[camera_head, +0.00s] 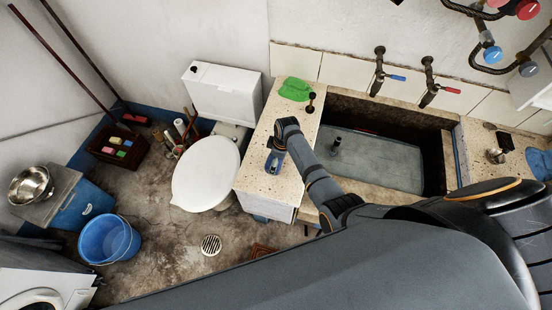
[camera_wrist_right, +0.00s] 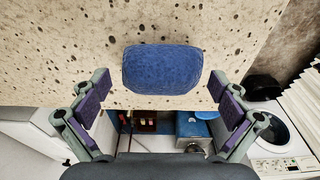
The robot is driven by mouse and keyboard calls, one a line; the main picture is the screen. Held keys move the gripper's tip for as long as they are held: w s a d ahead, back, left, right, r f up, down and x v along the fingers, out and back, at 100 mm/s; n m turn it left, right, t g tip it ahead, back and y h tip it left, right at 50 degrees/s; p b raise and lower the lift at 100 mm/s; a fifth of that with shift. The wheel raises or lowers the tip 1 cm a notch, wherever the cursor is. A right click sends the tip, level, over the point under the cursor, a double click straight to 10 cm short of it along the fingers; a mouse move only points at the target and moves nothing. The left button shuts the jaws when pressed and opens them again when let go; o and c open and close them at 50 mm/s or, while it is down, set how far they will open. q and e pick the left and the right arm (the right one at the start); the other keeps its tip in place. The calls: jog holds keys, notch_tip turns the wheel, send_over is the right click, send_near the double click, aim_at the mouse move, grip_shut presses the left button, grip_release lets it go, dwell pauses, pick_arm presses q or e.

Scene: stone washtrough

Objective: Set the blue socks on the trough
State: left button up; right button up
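The blue socks (camera_wrist_right: 162,68) show as one rounded blue bundle in the right wrist view. They lie on the speckled stone top of the trough (camera_wrist_right: 60,40), near its edge. My right gripper (camera_head: 274,162) is low over the stone ledge left of the basin in the head view. In the right wrist view its two fingers (camera_wrist_right: 163,104) are spread wide, one on each side of the socks, with gaps between. In the head view the gripper largely hides the socks. My left gripper is not in view.
A green cloth (camera_head: 295,89) lies behind on the same ledge. The basin (camera_head: 375,160) is right of it, under wall taps (camera_head: 379,72). A white toilet (camera_head: 206,172) stands close on the left. A blue bucket (camera_head: 109,239) is on the floor.

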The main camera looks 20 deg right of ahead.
aim_at(281, 162)
jog(key=shift+r, duration=0.35)
notch_tip(281, 162, up, 12)
jog(key=s+d, duration=0.1)
jog(key=shift+d+f+b, duration=0.2)
jog(key=shift+d+b, duration=0.1)
dwell(0.3)
